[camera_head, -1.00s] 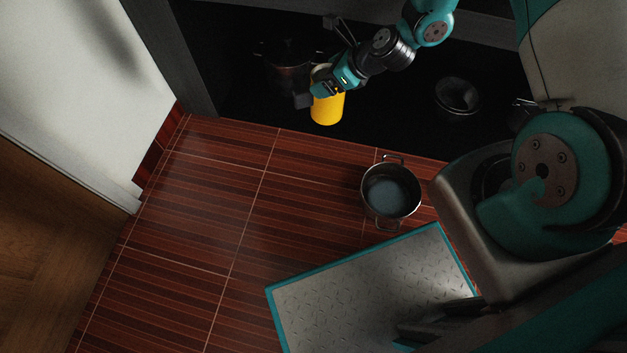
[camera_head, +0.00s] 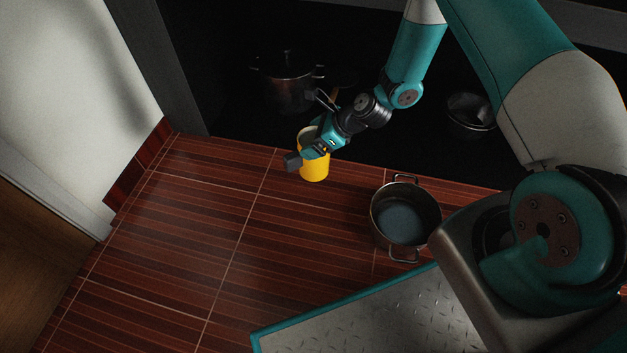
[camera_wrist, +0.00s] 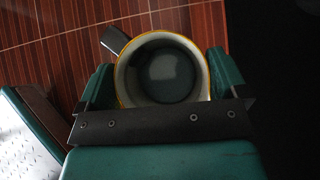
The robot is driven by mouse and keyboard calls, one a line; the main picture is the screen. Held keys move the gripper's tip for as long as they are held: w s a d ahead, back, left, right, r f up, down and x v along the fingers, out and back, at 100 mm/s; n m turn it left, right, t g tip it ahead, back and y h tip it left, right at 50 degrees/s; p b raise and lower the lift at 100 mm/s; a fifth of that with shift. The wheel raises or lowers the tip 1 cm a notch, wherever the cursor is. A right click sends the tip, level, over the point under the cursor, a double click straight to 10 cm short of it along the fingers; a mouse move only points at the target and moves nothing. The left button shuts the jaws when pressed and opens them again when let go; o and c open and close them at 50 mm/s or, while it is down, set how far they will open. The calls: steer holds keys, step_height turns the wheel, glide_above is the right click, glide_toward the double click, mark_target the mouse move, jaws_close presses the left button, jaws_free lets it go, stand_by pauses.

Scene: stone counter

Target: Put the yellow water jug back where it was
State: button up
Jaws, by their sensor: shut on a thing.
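The yellow water jug (camera_head: 315,168) is upright in my gripper (camera_head: 307,150), near the front edge of the dark shelf space in the head view. In the wrist view I look down into the open top of the jug (camera_wrist: 163,72), with its pale inside and dark handle (camera_wrist: 114,40) at the upper left. The fingers of my gripper (camera_wrist: 160,85) are on both sides of the jug, shut on it. The head view does not show clearly how high the jug is above the surface beneath it.
A two-handled metal pot (camera_head: 405,217) stands on the red striped floor to the right. A large dark pot (camera_head: 287,82) and a dark bowl (camera_head: 470,112) stand in the dark recess. A white wall (camera_head: 75,75) is at the left. The floor left of the pot is clear.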

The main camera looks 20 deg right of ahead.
mark_target(314, 170)
step_height(314, 170, down, 14)
steer(key=b, duration=0.7)
steer(key=shift+r, duration=0.25)
